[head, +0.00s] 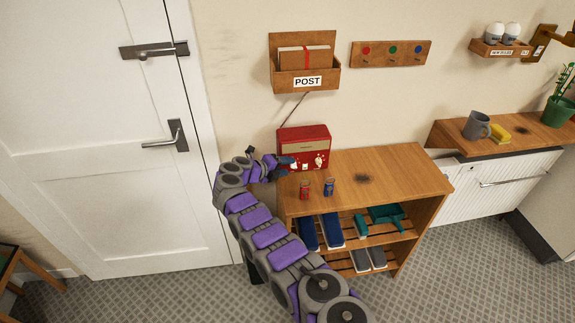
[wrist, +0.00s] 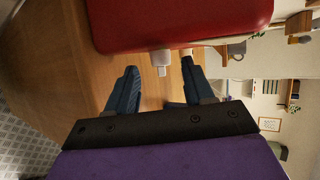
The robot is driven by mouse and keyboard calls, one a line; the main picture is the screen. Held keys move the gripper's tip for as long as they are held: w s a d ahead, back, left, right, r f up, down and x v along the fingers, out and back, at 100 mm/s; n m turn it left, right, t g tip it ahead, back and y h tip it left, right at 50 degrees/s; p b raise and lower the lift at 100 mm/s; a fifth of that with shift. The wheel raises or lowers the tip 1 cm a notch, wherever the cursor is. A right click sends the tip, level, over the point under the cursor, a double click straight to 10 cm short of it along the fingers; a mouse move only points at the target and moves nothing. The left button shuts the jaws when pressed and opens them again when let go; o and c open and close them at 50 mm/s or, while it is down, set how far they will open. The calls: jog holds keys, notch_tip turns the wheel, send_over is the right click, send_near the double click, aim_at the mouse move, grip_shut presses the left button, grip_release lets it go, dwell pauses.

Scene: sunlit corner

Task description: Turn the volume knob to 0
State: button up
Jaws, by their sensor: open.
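A red radio (head: 303,138) stands on the wooden shelf unit (head: 420,178), with pale knobs (head: 318,160) low on its front. I cannot read which one is the volume knob. My gripper (head: 288,163) is at the radio's left front, partly covering that side. In the wrist view the radio (wrist: 180,22) fills the top. My gripper (wrist: 160,75) is open there, with blue fingers apart. A pale knob (wrist: 161,58) shows between the fingertips, apparently untouched. Another pale part lies close to the right fingertip; I cannot tell whether they touch.
A red can-like item (head: 305,189) and a blue one (head: 329,187) stand on the shelf top just in front of the radio. The top's right side is clear. A POST box (head: 305,82) hangs above. A white door (head: 90,130) is at left.

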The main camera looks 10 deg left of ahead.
jog(key=p+v, duration=0.3)
jog(key=v, duration=1.2)
jog(key=shift+a, duration=0.3)
jog(key=shift+s, duration=0.1)
